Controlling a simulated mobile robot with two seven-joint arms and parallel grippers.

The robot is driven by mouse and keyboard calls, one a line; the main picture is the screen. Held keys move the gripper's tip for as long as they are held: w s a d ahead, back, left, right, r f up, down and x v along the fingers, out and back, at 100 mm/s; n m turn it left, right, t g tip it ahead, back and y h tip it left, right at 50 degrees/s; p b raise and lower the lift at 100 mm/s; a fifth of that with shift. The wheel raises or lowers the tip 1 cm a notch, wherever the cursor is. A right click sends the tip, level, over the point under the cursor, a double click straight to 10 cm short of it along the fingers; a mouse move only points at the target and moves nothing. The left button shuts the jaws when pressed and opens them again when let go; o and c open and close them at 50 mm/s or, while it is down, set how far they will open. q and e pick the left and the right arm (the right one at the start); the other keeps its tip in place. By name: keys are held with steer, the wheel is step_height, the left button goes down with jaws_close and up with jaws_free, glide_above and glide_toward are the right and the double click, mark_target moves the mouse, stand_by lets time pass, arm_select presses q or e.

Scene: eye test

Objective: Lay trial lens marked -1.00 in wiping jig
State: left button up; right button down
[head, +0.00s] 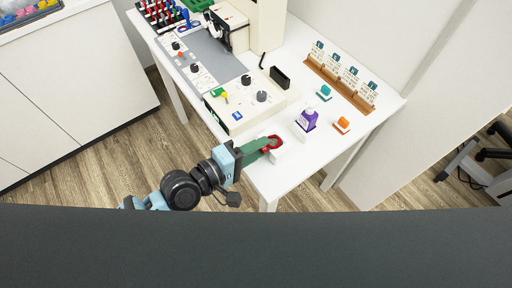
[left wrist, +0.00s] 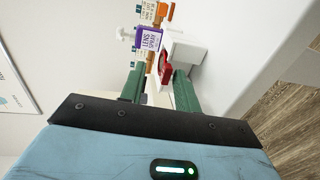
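A white block (head: 278,153), which looks like the wiping jig, stands at the table's near corner; it also shows in the left wrist view (left wrist: 187,52). A red-rimmed round piece (head: 274,140), apparently a trial lens, is at this block; it shows in the left wrist view (left wrist: 165,70) too. No marking on it can be read. My left gripper (head: 263,146) has its green fingers at the red piece. In the left wrist view the fingers (left wrist: 160,76) stand apart, with the red piece between or just beyond their tips. Whether they touch it is unclear. My right gripper is not in view.
A purple lens spray bottle (head: 306,120) stands just beyond the jig. An orange item (head: 342,125) and a teal item (head: 324,92) lie farther right. A wooden rack (head: 338,82) with several cards stands at the back right. A white device with knobs (head: 242,104) is left of the jig.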

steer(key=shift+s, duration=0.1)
arm_select(q)
steer(key=shift+s+a, duration=0.1)
steer(key=shift+a, duration=0.1)
steer(key=v, duration=0.7)
steer(key=shift+b, duration=0.4)
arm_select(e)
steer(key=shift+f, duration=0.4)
arm_select(q)
steer(key=shift+s+a, duration=0.1)
steer(key=shift+a, duration=0.05)
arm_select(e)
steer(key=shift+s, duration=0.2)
